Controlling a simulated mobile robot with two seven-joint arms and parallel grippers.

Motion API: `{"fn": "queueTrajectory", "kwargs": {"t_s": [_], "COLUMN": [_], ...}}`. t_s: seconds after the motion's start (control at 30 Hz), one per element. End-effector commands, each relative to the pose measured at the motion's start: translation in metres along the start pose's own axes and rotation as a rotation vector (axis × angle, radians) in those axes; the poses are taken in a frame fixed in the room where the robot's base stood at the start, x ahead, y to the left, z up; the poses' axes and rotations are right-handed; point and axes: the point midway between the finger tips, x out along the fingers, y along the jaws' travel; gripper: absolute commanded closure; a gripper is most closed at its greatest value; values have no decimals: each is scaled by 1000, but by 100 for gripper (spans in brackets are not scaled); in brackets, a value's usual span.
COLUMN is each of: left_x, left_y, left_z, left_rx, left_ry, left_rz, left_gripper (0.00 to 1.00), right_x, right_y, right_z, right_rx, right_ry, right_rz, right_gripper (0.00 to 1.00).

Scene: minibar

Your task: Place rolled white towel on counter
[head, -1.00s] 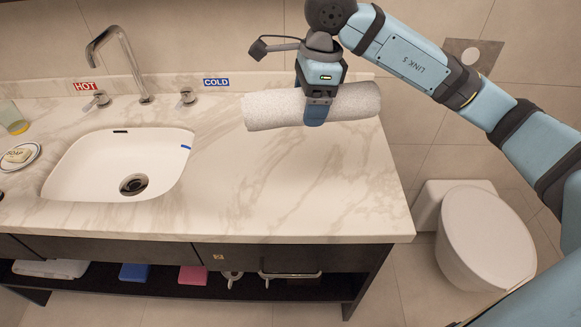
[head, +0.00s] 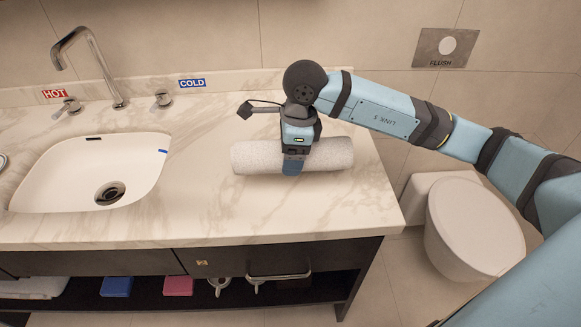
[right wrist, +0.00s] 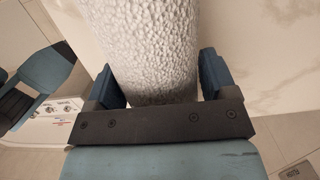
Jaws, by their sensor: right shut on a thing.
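The rolled white towel (head: 255,157) lies level, left to right, at the right part of the marble counter (head: 215,215) in the head view. My right gripper (head: 293,166) comes down from above and is shut around the towel's middle. In the right wrist view the towel (right wrist: 145,45) sits between the two blue fingers (right wrist: 158,85). The towel appears at or very near the counter surface; whether it bears on it I cannot tell. The towel's underside is hidden. My left gripper is not in view.
A sink (head: 92,172) with a tap (head: 95,65) and hot and cold handles is set in the counter's left. A toilet (head: 470,225) stands on the right. Under the counter a shelf holds a blue (head: 117,286) and a pink item (head: 178,286). Counter around the towel is clear.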

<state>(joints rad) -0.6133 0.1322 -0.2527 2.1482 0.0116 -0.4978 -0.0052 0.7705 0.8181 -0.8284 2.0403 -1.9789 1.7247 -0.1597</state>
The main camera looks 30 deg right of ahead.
Motion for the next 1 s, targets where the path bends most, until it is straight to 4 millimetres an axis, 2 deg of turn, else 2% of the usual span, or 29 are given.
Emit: {"fn": "queueTrajectory", "kwargs": {"t_s": [0.13, 0.37, 0.73, 0.77, 0.83, 0.87, 1.0], "left_x": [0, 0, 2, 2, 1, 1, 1], "left_y": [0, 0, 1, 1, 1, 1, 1], "left_z": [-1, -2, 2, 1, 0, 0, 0], "left_rx": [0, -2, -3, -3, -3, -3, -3], "left_ry": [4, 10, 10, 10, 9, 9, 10], "left_rz": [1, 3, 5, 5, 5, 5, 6], "left_gripper": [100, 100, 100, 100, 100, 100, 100], "right_x": [10, 43, 48, 48, 47, 47, 47], "right_y": [0, 0, 0, 0, 0, 0, 0], "right_z": [-2, -7, -7, -7, -7, -7, -7], "right_rx": [-1, 0, -1, -1, -1, -1, -1], "right_ry": [0, 1, 0, 0, 0, 0, 0], "right_rz": [1, 2, -1, 0, 0, 0, 0], "right_gripper": [51, 51, 51, 20, 4, 0, 0]}}
